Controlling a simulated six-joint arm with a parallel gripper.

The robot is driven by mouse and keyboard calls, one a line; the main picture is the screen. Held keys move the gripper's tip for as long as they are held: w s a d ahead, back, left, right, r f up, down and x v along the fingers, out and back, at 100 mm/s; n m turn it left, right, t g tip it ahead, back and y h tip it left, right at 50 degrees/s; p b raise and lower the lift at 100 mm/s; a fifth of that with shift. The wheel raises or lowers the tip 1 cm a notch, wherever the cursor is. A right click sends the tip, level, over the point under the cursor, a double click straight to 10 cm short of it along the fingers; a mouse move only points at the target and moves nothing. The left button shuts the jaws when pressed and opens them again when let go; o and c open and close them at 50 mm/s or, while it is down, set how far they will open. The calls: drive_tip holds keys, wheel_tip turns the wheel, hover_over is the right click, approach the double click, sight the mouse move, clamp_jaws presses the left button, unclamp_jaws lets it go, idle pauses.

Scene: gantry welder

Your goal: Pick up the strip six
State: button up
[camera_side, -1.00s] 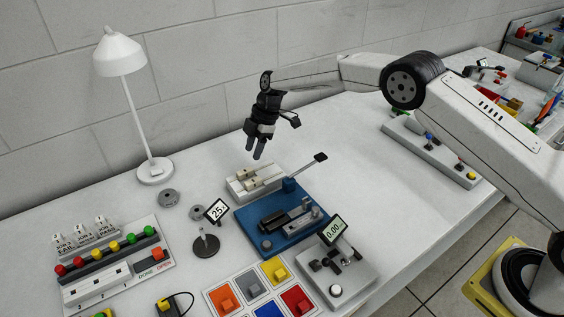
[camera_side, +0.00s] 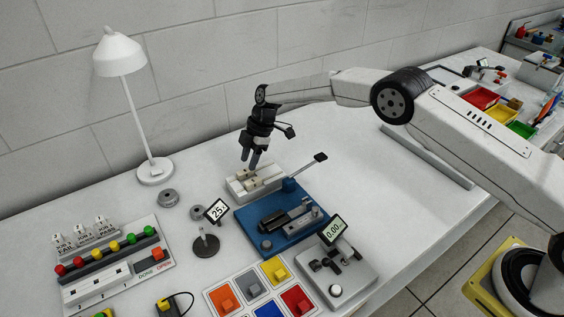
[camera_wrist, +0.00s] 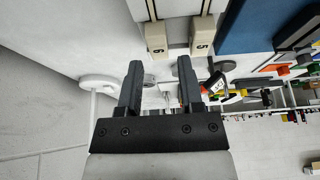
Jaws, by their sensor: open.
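The white rack (camera_side: 236,194) stands on the bench behind the blue fixture, with small cream strips lying in it. In the wrist view, the rack (camera_wrist: 182,8) holds two cream strips with dark marks on their ends. The left one reads like a 6, so I take it as strip six (camera_wrist: 156,38); the strip beside it (camera_wrist: 203,36) reads like a 5. My gripper (camera_side: 250,162) points down just above the rack's back side.
The blue fixture (camera_side: 244,222) with a black lever stands directly in front of the rack. A display reading 25 (camera_side: 216,211) and grey round pieces (camera_side: 168,197) are to the left. A lamp (camera_side: 155,172) stands at the back left.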

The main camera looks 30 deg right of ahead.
sight(246, 170)
drive_tip(key=shift+x, duration=2.35)
drive_tip(key=shift+w+d, duration=0.1)
clamp_jaws()
